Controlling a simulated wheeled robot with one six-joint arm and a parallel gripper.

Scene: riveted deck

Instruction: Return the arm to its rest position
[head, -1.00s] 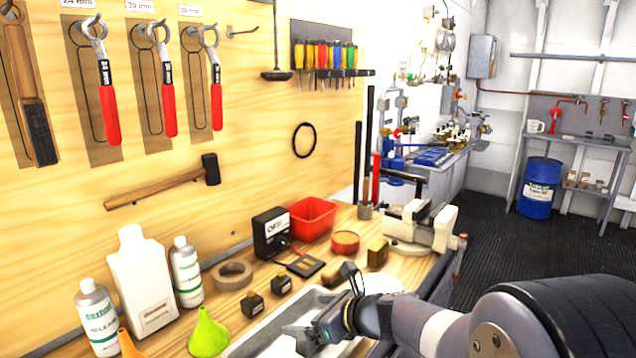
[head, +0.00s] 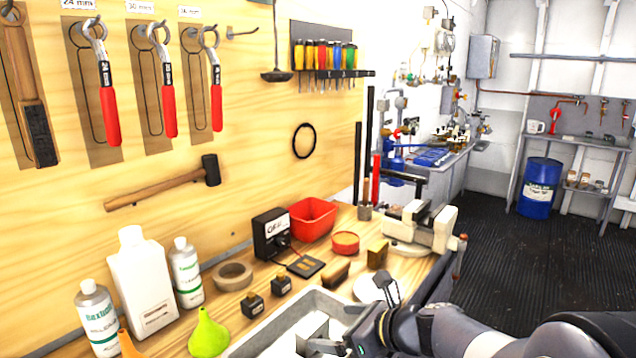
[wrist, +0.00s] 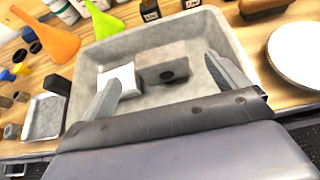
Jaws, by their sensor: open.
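My gripper (wrist: 165,90) is open, its two fingers apart over a grey metal tray (wrist: 85,62) in the wrist view. Nothing is between the fingertips that I can see as held. Inside the tray lie a white block (wrist: 120,76) and a grey block with a dark round hole (wrist: 167,62). In the head view my arm reaches in from the lower right, and my gripper (head: 318,347) is at the bottom edge by the tray (head: 268,325), partly cut off by the frame.
A green funnel (head: 208,335) and white bottles (head: 140,280) stand left of the tray. A red bin (head: 312,220), a brush (head: 335,271) and a vise (head: 420,228) are behind it. Wrenches (head: 108,100) hang on the wooden board. Open floor (head: 500,215) lies to the right.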

